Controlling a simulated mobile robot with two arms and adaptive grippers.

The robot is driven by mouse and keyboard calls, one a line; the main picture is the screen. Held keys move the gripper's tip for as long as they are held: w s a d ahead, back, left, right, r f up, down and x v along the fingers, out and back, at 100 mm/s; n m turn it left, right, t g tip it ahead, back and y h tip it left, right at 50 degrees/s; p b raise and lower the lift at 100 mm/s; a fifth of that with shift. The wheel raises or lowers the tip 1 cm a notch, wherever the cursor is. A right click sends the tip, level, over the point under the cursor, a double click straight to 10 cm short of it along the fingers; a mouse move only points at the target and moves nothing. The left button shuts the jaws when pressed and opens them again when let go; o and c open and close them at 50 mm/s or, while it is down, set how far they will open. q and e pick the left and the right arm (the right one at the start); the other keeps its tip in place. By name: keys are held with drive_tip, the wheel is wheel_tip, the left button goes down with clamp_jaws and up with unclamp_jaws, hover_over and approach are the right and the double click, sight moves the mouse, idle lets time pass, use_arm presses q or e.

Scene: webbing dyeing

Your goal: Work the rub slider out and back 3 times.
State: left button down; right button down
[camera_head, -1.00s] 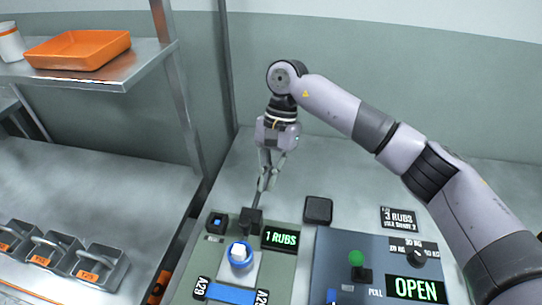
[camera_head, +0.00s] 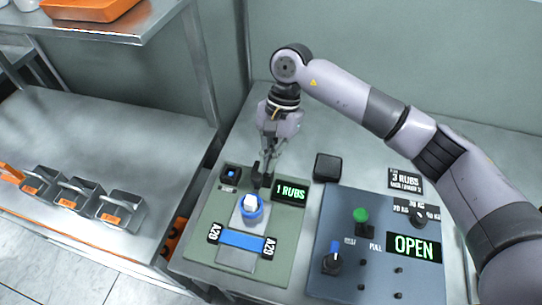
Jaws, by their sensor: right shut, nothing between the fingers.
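The rub rig is a green panel (camera_head: 198,238) with a "1 RUBS" display (camera_head: 290,191). On it, a blue-ringed knob with a white top (camera_head: 250,207) sits on a pale plate, behind a blue strap (camera_head: 243,240) held between two "A29" tags. A small black block (camera_head: 258,180) stands behind the knob. My right gripper (camera_head: 265,172) points down, shut and empty, with its fingertips at the black block. I cannot tell whether they touch it. The fingers partly hide the block. My left gripper is out of view.
Right of the rig is a blue-grey panel (camera_head: 340,275) with a green knob (camera_head: 361,215), a blue-topped lever (camera_head: 332,260) and an "OPEN" display (camera_head: 414,247). A black pad (camera_head: 328,167) and a "3 RUBS" sign (camera_head: 405,180) lie behind. Metal bins (camera_head: 122,210) stand left.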

drive_tip(key=s, duration=0.2)
drive_tip(key=s+a+b, duration=0.1)
drive_tip(key=s, duration=0.1)
drive_tip(key=s+a+b, duration=0.1)
drive_tip(key=s, duration=0.1)
drive_tip(key=shift+f, duration=0.2)
drive_tip(key=shift+s+r, duration=0.15)
drive_tip(key=shift+s, duration=0.2)
drive_tip(key=shift+b, duration=0.3)
